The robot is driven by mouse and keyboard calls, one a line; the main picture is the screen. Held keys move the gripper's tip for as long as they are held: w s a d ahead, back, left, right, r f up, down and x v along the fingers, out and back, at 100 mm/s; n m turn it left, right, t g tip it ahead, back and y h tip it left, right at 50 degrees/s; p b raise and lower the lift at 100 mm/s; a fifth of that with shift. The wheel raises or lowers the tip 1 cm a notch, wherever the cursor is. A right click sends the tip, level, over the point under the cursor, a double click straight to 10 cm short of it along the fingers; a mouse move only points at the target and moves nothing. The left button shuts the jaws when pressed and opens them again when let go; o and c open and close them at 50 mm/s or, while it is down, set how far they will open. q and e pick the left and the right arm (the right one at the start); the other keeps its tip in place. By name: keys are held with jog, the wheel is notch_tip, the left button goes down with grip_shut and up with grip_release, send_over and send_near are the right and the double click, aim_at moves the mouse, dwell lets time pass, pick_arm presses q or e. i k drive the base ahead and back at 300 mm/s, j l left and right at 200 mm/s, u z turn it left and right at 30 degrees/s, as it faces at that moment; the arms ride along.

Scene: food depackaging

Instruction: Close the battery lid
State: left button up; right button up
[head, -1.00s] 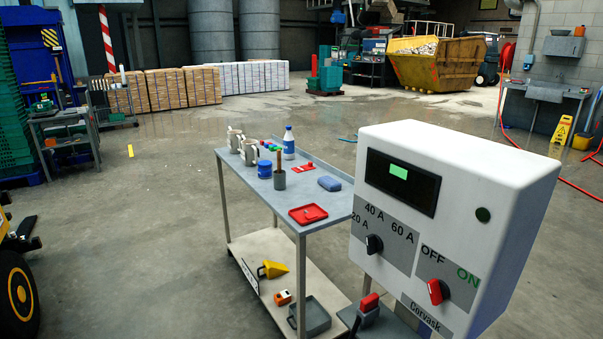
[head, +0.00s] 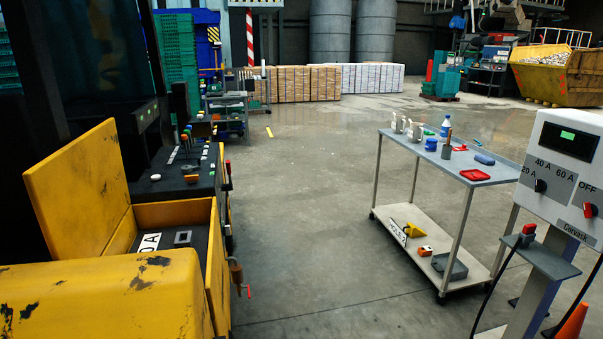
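The yellow battery lid (head: 80,185) stands raised at the left of the head view, hinged along the far left side of the yellow battery compartment. The open compartment (head: 172,213) shows a dark inside with a white label, partly reading "0 A", and a small grey socket-like part. The near yellow bodywork (head: 110,295) is scuffed and hides part of the compartment. Neither of my grippers is in view.
A grey trolley (head: 400,140) with bottles and tools stands right of centre. A white charger box (head: 565,165) on a post is at the right edge, with a red-handled plug (head: 528,230) on its shelf. An orange cone (head: 572,325) is at lower right. The concrete floor between is clear.

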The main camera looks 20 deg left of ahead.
aim_at(79, 194)
jog(key=k+j+u, duration=0.1)
jog(key=j, duration=0.45)
jog(key=k+j+u, duration=0.1)
jog(key=j, duration=0.45)
jog(key=k+j+u, duration=0.1)
jog(key=k+j, duration=0.15)
jog(key=j, duration=0.35)
jog(key=k+j+u, duration=0.1)
jog(key=j, duration=0.5)
jog(key=k+j+u, duration=0.1)
jog(key=j, duration=0.45)
jog(key=i+j+u, duration=0.1)
jog(key=u, duration=0.2)
jog(key=l+u, duration=0.6)
jog(key=l, duration=0.2)
